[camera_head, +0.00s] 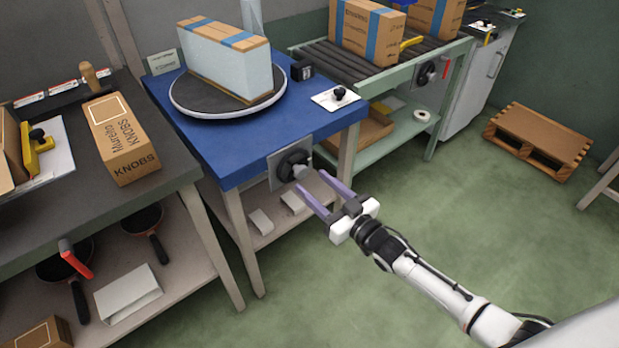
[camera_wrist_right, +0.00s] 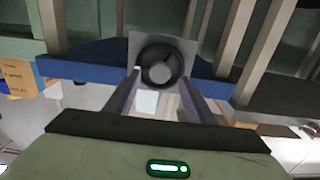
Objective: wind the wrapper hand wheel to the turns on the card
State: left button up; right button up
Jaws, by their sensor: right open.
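The black hand wheel (camera_head: 292,163) sits on a grey plate on the front side of the blue wrapper table (camera_head: 232,178). A light grey knob (camera_head: 300,172) sticks out from its lower right. In the right wrist view the wheel (camera_wrist_right: 160,66) is straight ahead, between and beyond the fingers. My right gripper (camera_head: 321,193) is open with purple fingers, pointing at the wheel; its tips are close to the knob, and I cannot tell if they touch. A small card (camera_head: 163,63) stands at the table's back left, its writing too small to read. My left gripper is out of view.
A wrapped box (camera_head: 228,62) stands on the round turntable (camera_head: 187,102). A white switch plate (camera_head: 336,98) lies on the table's right corner. A Knobs carton (camera_head: 121,138) is on the left bench. A roller conveyor (camera_head: 340,65) is behind right. The green floor at right is clear up to a pallet (camera_head: 539,140).

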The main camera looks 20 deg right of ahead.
pick_arm(q)
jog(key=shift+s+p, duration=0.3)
jog(key=shift+p, duration=0.05)
pick_arm(e)
jog(key=v, duration=0.7)
pick_arm(q)
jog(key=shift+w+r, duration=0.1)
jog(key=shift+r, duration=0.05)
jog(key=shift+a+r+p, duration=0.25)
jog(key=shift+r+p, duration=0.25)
jog(key=shift+p, duration=0.35)
pick_arm(e)
jog(key=s+a+f+g+h, duration=0.1)
jog(key=s+a+f+g, duration=0.1)
jog(key=s, duration=0.6)
jog(key=s+a+f+m+g+h, duration=0.1)
jog(key=s+a+f+g, duration=0.1)
jog(key=s, duration=0.5)
jog(key=s+a+f+g+h, duration=0.1)
jog(key=s+a+f+g, duration=0.2)
jog(key=s, duration=0.5)
jog(key=shift+s+f+m+g+h, duration=0.3)
jog(key=shift+s+f+m+g, duration=0.1)
jog(key=shift+f+g, duration=0.4)
jog(key=shift+f, duration=0.1)
jog(key=shift+w+a, duration=0.1)
